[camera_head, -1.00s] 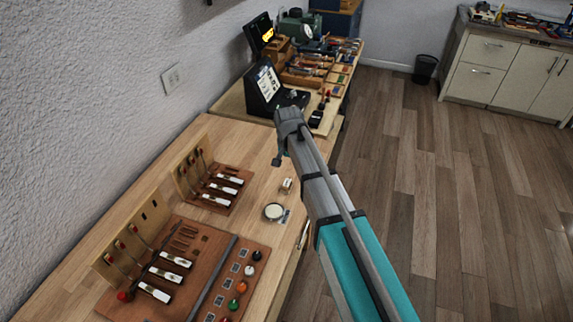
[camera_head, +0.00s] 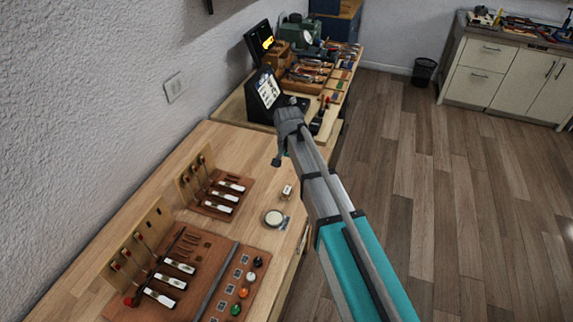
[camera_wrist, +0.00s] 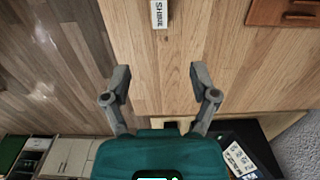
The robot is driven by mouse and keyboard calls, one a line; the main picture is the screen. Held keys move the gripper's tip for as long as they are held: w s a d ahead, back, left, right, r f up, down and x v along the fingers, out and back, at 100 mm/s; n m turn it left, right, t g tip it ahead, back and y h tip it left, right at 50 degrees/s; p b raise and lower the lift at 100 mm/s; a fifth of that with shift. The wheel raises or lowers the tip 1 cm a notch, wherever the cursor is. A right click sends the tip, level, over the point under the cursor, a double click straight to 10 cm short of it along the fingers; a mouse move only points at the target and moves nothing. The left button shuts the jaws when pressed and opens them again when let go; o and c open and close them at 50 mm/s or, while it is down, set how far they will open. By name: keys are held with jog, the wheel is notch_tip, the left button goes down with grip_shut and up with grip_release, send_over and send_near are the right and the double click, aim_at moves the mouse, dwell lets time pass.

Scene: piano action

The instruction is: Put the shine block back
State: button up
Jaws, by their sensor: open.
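The shine block (camera_wrist: 159,14) is a small pale block with "SHINE" lettering, lying on the wooden bench top at the top edge of the wrist view, partly cut off. In the head view it appears as a small whitish block (camera_head: 287,191) near the bench's right edge, just beyond a round white-topped dish (camera_head: 274,217). My gripper (camera_wrist: 160,76) is open and empty, its two grey fingers spread above the bench top. In the head view my gripper (camera_head: 279,161) hangs past the block, toward the far end of the bench, apart from it.
Two brown racks with white-headed hammers, a smaller (camera_head: 212,208) and a larger (camera_head: 150,285), fill the bench's left and near parts. A row of coloured knobs (camera_head: 243,293) lies at the near side. A black display stand (camera_head: 268,92) and tools stand beyond. Bare wood surrounds the block.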

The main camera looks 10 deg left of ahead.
dwell(0.5)
jog(key=s+d, duration=0.5)
jog(key=d, duration=0.5)
jog(key=s+d+n, duration=0.1)
jog(key=s+d, duration=0.4)
jog(key=d, duration=0.6)
jog(key=s+d, duration=0.5)
jog(key=d, duration=0.6)
jog(key=shift+n, duration=0.3)
